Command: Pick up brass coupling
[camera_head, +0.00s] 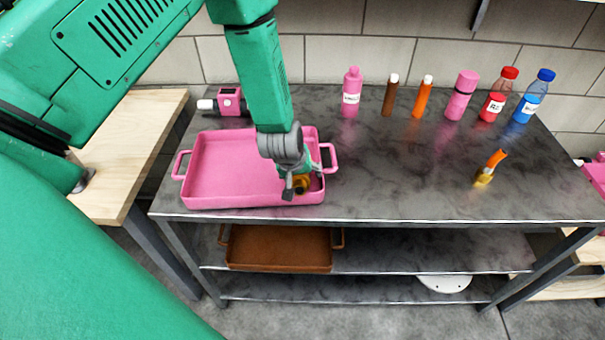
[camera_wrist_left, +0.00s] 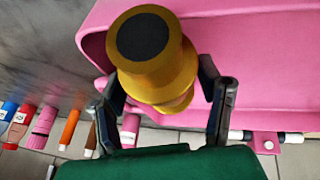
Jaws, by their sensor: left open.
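The brass coupling (camera_head: 300,184) is in the right part of the pink tray (camera_head: 230,165), mostly hidden behind my left gripper in the head view. In the left wrist view the brass coupling (camera_wrist_left: 160,60) is a gold stepped cylinder with a dark round end. My left gripper (camera_head: 296,186) reaches down into the tray from above. In the wrist view its open fingers (camera_wrist_left: 165,100) stand on either side of the coupling; I cannot tell whether they touch it. My right gripper is not in view.
Several bottles and tubes, including a pink bottle (camera_head: 351,95) and a blue bottle (camera_head: 534,97), stand along the back of the dark table (camera_head: 400,180). A brown tray (camera_head: 280,250) is on the shelf below. The table's middle is clear.

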